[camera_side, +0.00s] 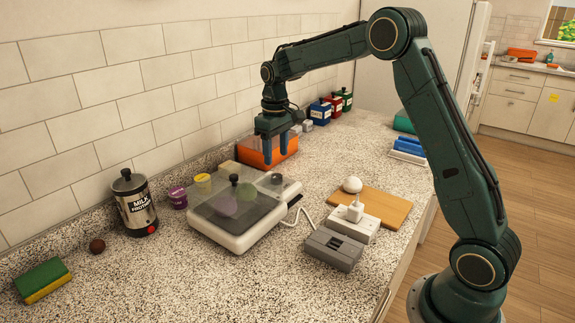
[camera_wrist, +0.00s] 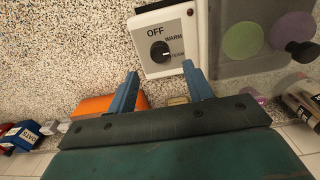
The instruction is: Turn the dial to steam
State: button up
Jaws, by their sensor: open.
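The dial (camera_wrist: 160,52) is a dark round knob on the white control panel of a cooker with a clear lid. OFF, WARM and STEAM labels stand around it. A pale mark on the dial appears to face the STEAM label (camera_wrist: 177,55), but it is small. In the side view the dial (camera_side: 277,178) is at the right corner of the cooker (camera_side: 225,238). My gripper (camera_side: 277,158) is open, pointing down, above and behind the dial. In the wrist view my gripper's (camera_wrist: 160,71) blue fingertips are apart, on either side of the dial's line, not touching it.
An orange bin (camera_side: 290,148) stands just behind my gripper. A grey box (camera_side: 333,248), a power strip (camera_side: 348,228) and a wooden board (camera_side: 388,206) lie to the right. A milk frother (camera_side: 134,205) stands left. The front counter is mostly clear.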

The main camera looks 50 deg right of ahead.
aim_at(277, 176)
jog(key=shift+f, duration=3.35)
jog(key=shift+c, duration=0.4)
jog(key=c, duration=0.9)
